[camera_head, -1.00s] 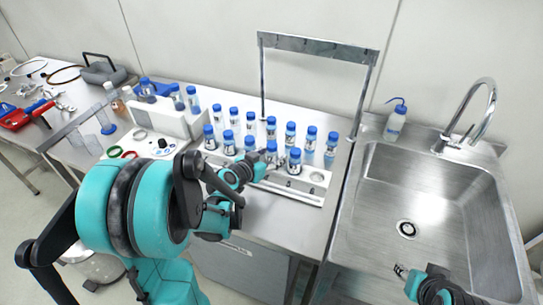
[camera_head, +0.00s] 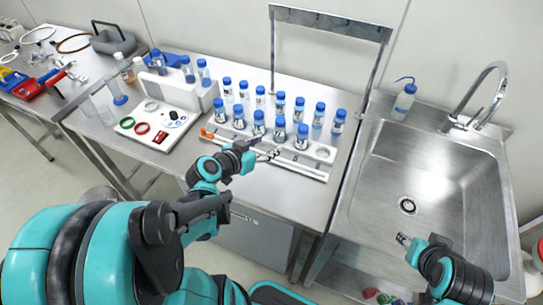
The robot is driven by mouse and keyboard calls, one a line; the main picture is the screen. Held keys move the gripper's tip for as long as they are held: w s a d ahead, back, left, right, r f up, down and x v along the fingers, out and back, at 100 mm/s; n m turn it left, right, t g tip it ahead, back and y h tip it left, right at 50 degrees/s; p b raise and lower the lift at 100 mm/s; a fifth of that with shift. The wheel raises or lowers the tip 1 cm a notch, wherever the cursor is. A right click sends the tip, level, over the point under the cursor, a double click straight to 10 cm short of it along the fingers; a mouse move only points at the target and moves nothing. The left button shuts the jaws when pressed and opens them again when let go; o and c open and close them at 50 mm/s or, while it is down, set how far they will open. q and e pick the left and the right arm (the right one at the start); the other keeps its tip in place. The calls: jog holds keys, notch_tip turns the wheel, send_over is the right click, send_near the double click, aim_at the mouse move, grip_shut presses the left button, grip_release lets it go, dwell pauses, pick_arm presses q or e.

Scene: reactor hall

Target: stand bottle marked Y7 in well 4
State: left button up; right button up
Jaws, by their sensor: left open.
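The front row includes a bottle (camera_head: 280,129) near my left gripper and a rightmost bottle (camera_head: 301,137). An empty round well (camera_head: 322,153) shows at the rack's right end. The bottle labels and any well numbers are too small to read, so I cannot tell which bottle is Y7 or which well is 4. My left gripper (camera_head: 268,154) is open and empty at the rack's front edge. My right gripper (camera_head: 402,239) hangs in front of the sink; its jaw state is unclear.
A metal frame (camera_head: 330,18) rises behind the bottles. The sink (camera_head: 425,190) with a tap (camera_head: 488,85) and a wash bottle (camera_head: 404,98) are on the right. A white holder (camera_head: 185,90) and a panel with coloured rings (camera_head: 150,124) are left. Bare bench lies before the rack.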

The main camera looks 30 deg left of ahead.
pick_arm(q)
jog(key=s+d+r+n+g+y, duration=0.1)
jog(key=s+d+g+y, duration=0.1)
jog(key=s+d+g, duration=0.3)
jog(key=shift+s+d+r+n, duration=0.15)
jog(key=shift+s+d+n, duration=0.15)
jog(key=shift+s+d, duration=2.4)
jog(key=shift+s+a, duration=0.35)
jog(key=shift+a, duration=0.05)
